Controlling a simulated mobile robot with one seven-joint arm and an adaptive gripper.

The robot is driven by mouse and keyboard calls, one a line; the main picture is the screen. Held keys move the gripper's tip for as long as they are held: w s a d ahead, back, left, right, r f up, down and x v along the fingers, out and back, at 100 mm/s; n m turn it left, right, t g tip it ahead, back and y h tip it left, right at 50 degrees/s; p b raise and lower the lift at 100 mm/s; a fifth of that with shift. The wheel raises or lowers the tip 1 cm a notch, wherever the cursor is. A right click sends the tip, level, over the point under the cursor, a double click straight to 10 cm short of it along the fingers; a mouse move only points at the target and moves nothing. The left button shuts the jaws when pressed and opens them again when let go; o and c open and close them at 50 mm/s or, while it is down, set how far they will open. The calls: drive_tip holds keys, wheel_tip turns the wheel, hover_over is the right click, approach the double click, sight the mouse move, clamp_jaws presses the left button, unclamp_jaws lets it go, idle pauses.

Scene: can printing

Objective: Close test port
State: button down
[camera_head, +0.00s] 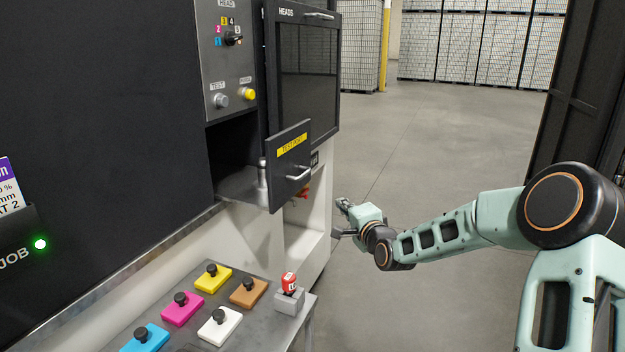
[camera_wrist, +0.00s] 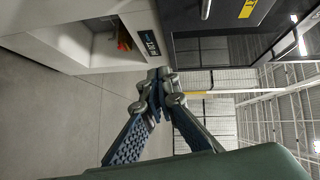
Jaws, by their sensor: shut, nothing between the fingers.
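The test port door (camera_head: 289,167) is a dark panel with a yellow label and a light bar handle (camera_head: 298,174). It stands swung open to the right of the dark port opening (camera_head: 232,160). A metal post (camera_head: 262,173) stands on the ledge inside the opening. My gripper (camera_head: 341,204) is shut and empty, to the right of the door and a little below it, apart from it. In the wrist view, my gripper (camera_wrist: 156,78) has its fingertips together, and part of the door's yellow label (camera_wrist: 247,9) shows at the top right.
The HEADS door (camera_head: 305,70) is above the test port door. A control panel (camera_head: 230,60) with TEST button and selector is at upper left. A bench (camera_head: 190,335) with several coloured blocks and a red-topped item (camera_head: 289,284) is below. The floor (camera_head: 430,130) at right is clear.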

wheel_tip(320, 180, up, 3)
drive_tip(key=a+m+y, duration=0.1)
drive_tip(key=a, duration=0.1)
drive_tip(key=t+p, duration=0.1)
drive_tip(key=p, duration=0.1)
approach(308, 179)
wheel_tip(308, 179, up, 3)
drive_tip(key=w+a, duration=0.2)
drive_tip(key=a, duration=0.1)
drive_tip(key=shift+a+y, duration=0.15)
drive_tip(key=shift+y, duration=0.15)
